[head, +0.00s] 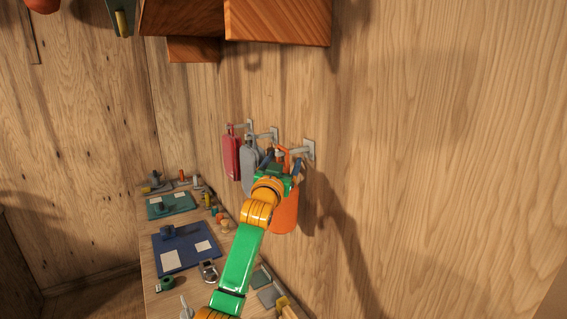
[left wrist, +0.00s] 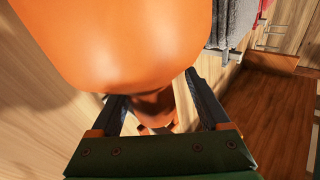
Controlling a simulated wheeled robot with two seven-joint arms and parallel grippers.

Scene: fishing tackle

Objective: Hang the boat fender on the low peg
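The orange boat fender (head: 285,212) hangs upright below the nearest wall peg (head: 300,150), close to the wall. Its thin orange loop shows at the outer end of that peg; whether the loop is fully around it I cannot tell. My left gripper (head: 283,162) is at the fender's top, just under the peg, and partly hides it. In the left wrist view the fender (left wrist: 135,45) fills the upper part. The two dark fingers stand apart on both sides of its narrow end, with gaps beside it, so the gripper looks open. My right gripper is out of view.
A grey item (head: 250,165) and a red item (head: 231,157) hang on the pegs further along the wall. A bench below holds a blue mat (head: 185,250), a green mat (head: 170,206) and small tackle. A wooden cabinet (head: 278,22) juts out above. The wall to the right is bare.

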